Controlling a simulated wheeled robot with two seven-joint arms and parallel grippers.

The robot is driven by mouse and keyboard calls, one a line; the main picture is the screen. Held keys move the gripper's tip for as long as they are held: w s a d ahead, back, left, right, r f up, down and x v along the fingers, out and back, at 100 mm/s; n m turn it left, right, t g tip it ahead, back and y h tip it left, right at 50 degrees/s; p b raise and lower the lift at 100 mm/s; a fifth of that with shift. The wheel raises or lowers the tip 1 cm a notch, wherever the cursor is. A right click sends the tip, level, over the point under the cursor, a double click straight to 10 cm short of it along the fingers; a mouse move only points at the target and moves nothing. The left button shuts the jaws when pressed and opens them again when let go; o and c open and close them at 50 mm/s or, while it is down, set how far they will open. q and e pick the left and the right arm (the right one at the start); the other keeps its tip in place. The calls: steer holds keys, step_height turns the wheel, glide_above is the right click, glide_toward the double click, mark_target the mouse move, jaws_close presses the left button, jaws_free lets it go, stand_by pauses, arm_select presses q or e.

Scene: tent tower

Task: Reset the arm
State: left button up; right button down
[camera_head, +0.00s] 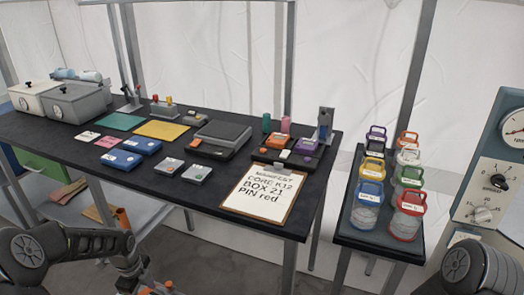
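My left arm comes in at the lower left, in front of the table, and bends down at the bottom edge. Its end (138,277) is small and partly cut off, so I cannot make out the fingers or whether they hold anything. My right arm shows only as a dark rounded link in the lower right corner. The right gripper is out of the picture. Both visible arm parts are low, in front of the furniture.
A long dark table (110,180) holds grey bins (75,103), coloured mats, blue boxes (122,159), a dark device (222,136) and a clipboard (264,193). A side stand (378,241) carries several coloured-lid jars (368,191). A gauge panel (490,185) stands at right.

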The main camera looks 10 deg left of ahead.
arm_select(q)
steer(key=s+d+f+n+t+h+b, duration=0.1)
steer(key=s+d+f+n+h+b, duration=0.1)
steer(key=d+f+n, duration=0.6)
steer(key=s+d+f+n+t+h+b, duration=0.2)
steer(key=s+d+f+n, duration=0.1)
steer(key=d+n, duration=0.8)
steer(key=s+d+f+n+g+b, duration=0.1)
steer(key=s+d+f+b, duration=0.2)
steer(key=s+d+f, duration=0.35)
steer(key=s+d+f+n+g+b, duration=0.1)
steer(key=s+d+f+g+b, duration=0.15)
steer(key=s+d, duration=0.7)
step_height(320, 180, up, 13)
steer(key=s+a+p, duration=0.1)
steer(key=p, duration=1.1)
steer(key=shift+s+t+p, duration=0.3)
steer(key=shift+t, duration=0.05)
steer(key=shift+c, duration=0.5)
